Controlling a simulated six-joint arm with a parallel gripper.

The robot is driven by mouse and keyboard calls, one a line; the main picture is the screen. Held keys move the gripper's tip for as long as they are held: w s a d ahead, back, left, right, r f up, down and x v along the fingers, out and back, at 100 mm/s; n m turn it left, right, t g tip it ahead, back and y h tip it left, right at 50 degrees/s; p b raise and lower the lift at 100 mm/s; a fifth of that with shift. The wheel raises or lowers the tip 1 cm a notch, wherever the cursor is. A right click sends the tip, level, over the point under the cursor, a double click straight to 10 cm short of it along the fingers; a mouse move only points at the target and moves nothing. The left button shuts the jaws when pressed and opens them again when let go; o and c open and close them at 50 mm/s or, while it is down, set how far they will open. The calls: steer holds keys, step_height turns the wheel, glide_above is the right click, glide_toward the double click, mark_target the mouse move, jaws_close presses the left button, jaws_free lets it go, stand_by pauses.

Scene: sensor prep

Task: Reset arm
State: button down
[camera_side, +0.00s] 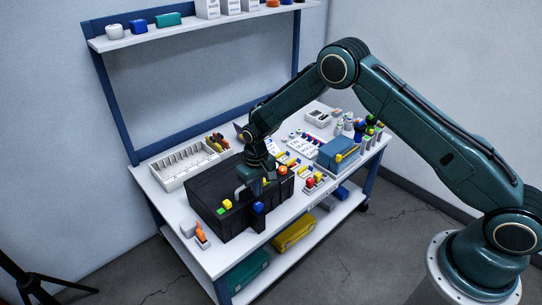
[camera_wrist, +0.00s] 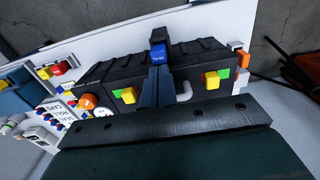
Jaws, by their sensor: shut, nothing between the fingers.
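My gripper (camera_side: 262,183) is over the black case (camera_side: 215,190) on the white workbench, with its fingers pointing down. In the wrist view the dark fingers (camera_wrist: 155,82) are together with nothing held between them. A blue block with white lettering (camera_wrist: 158,54) is just beyond the fingertips, at the case; it also shows in the side view (camera_side: 258,208). I cannot tell whether the fingertips touch it. The case has a pale handle (camera_wrist: 184,92) and yellow-and-green pieces (camera_wrist: 212,79) on its side. A round orange piece (camera_wrist: 88,101) is at its other end.
A white divided tray (camera_side: 185,166) lies behind the case. A blue box (camera_side: 338,153), small bottles and several small coloured parts crowd the bench's right side. A shelf (camera_side: 190,28) spans the back. Coloured cases (camera_side: 294,232) sit on the lower shelf.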

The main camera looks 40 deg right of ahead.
mark_target(258, 204)
steer(key=shift+f, duration=1.35)
steer(key=shift+f, duration=1.1)
stand_by(2.6)
steer(key=shift+r, duration=3.55)
steer(key=shift+r, duration=0.1)
